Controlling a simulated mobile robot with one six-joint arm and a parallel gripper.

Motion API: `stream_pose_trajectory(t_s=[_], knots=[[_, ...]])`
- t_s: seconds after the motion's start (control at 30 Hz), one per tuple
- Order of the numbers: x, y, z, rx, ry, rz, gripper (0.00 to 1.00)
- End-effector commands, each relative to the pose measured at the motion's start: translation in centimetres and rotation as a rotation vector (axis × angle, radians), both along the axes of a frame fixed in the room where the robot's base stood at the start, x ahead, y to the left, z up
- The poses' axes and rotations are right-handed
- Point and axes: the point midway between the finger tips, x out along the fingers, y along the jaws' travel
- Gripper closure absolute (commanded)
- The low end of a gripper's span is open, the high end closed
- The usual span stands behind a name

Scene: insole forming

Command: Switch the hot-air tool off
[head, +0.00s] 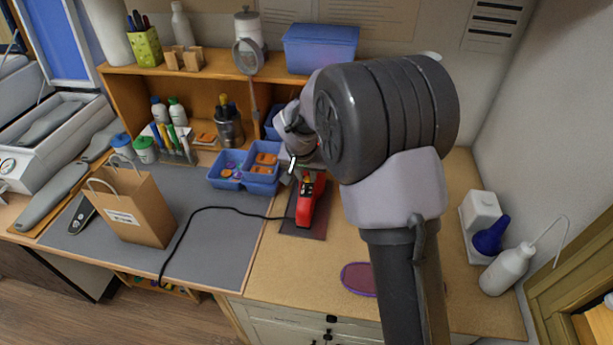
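The hot-air tool (305,205) is red with a dark end. It rests on a small dark pad (318,222) on the wooden worktop, with a black cord running left from it. My gripper (300,172) is at the far end of the tool, over or against its upper part. My own wrist and arm cover much of that area. Whether the fingers touch the tool, and whether they are open or shut, cannot be made out. The tool's switch is too small or hidden to see.
A blue divided tray (245,187) with small parts stands just left of my gripper. A paper bag (133,205) stands on the grey mat (208,238). A purple-rimmed insole-like piece (359,279) lies in front. The worktop's front middle is mostly clear.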

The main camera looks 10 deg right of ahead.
Motion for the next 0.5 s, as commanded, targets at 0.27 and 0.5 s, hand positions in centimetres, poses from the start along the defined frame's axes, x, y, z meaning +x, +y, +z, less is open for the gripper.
stream_pose_trajectory(t_s=[0.27,0.5], knots=[[0.0,0.0,-0.1,0.0,0.001,0.0,0.62],[-0.6,0.3,1.8,0.0,-0.001,0.0,0.62]])
